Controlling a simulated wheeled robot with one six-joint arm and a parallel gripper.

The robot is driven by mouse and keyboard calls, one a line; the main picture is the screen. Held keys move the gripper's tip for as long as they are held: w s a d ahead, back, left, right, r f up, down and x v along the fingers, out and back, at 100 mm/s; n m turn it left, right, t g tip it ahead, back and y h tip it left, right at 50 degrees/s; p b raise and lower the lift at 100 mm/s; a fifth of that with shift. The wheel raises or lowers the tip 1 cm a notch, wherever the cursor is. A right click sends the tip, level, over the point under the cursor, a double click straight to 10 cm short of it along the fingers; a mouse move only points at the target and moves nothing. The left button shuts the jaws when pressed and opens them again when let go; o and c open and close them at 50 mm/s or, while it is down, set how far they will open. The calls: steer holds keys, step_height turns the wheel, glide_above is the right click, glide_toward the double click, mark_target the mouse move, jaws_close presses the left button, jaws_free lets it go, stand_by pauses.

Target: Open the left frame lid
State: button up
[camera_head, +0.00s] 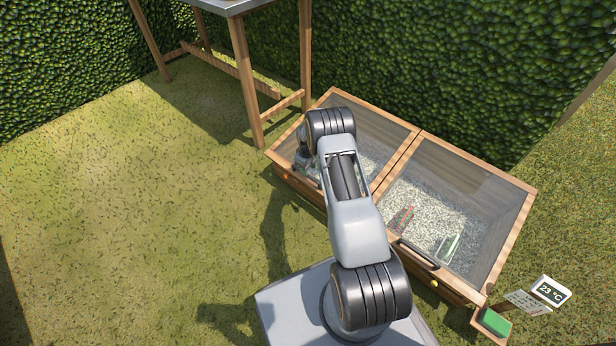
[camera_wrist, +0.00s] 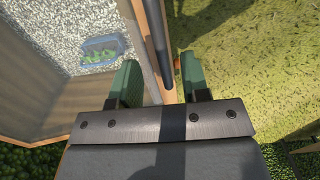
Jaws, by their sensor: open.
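The left frame lid (camera_head: 379,126) is a wood-edged clear pane on the left half of a wooden cold frame. It looks down, though my arm covers much of it. In the wrist view, a dark bar handle (camera_wrist: 157,42) runs along the lid's wooden front edge (camera_wrist: 139,30). My gripper (camera_wrist: 160,84) is open. Its green fingers are on either side of the handle's near end and the wooden edge. I cannot tell whether they touch. In the head view my arm mostly hides the gripper.
The right lid (camera_head: 480,172) is down, with its black handle (camera_head: 418,255) at the front. A blue tray (camera_wrist: 101,49) with green contents lies on the gravel in the left frame. A wooden table (camera_head: 244,80) and hedge stand behind. Grass (camera_head: 130,200) to the left is clear.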

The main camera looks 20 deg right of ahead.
steer(key=shift+f+b, duration=0.55)
steer(key=shift+f, duration=1.45)
jaws_close()
